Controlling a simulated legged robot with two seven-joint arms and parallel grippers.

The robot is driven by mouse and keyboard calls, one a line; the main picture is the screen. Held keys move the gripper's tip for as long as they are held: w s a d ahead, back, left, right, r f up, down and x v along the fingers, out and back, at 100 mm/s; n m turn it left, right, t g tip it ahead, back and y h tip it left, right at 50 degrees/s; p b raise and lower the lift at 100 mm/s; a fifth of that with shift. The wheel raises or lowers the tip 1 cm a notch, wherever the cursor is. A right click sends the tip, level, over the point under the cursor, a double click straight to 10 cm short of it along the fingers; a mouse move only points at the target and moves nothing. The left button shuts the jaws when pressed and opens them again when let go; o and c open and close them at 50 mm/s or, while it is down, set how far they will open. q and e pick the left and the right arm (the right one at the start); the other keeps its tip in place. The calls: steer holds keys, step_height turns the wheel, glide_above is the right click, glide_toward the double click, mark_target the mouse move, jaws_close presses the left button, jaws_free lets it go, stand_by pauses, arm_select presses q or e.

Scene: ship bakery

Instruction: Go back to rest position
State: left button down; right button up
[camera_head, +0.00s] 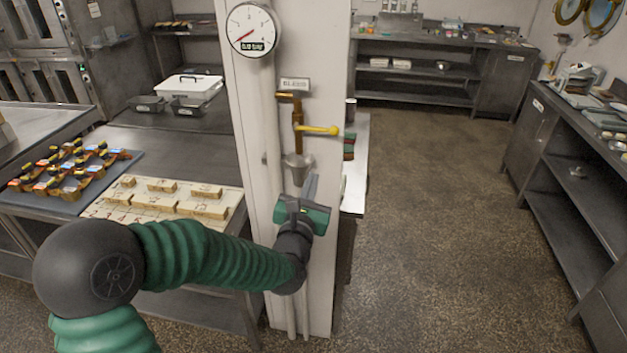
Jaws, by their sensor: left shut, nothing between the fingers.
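My left arm comes in from the lower left, with a black joint and green ribbed sleeves. My left gripper (310,190) is raised in front of a white column (262,110). Its fingers are shut and empty, pointing up. They appear just right of a small metal funnel (297,167) on the column; I cannot tell whether they touch it. Above is a brass pipe (297,112) with a yellow valve lever (322,130) pointing right. My right gripper is not in view.
A round gauge (252,29) and a "BLEED" sign (294,84) are on the column. A board with pale numbered blocks (161,187) and a dark mat (68,203) with small items lie on the left table. Speckled floor (440,220) is open to the right, bounded by a steel counter (575,150).

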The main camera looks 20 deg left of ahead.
arm_select(q)
steer(key=s+d+f+m+g+h, duration=0.2)
steer(key=s+d+f+m+g, duration=0.2)
steer(key=f+m, duration=0.5)
steer(key=s+d+f+m+g+h, duration=0.35)
steer(key=f+m, duration=0.35)
steer(key=m, duration=0.4)
steer(key=s+a+f+m+g, duration=0.1)
steer(key=s+f+m+g, duration=0.2)
steer(key=s+m, duration=0.5)
steer(key=s+f+m+g+y, duration=0.1)
steer(key=s+f+m+g, duration=0.3)
steer(key=s+m, duration=0.4)
steer(key=s+g, duration=0.1)
steer(key=s, duration=0.2)
steer(key=shift+a+f, duration=0.2)
steer(key=shift+a, duration=0.15)
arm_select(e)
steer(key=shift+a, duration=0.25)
arm_select(q)
steer(key=shift+s+d, duration=0.1)
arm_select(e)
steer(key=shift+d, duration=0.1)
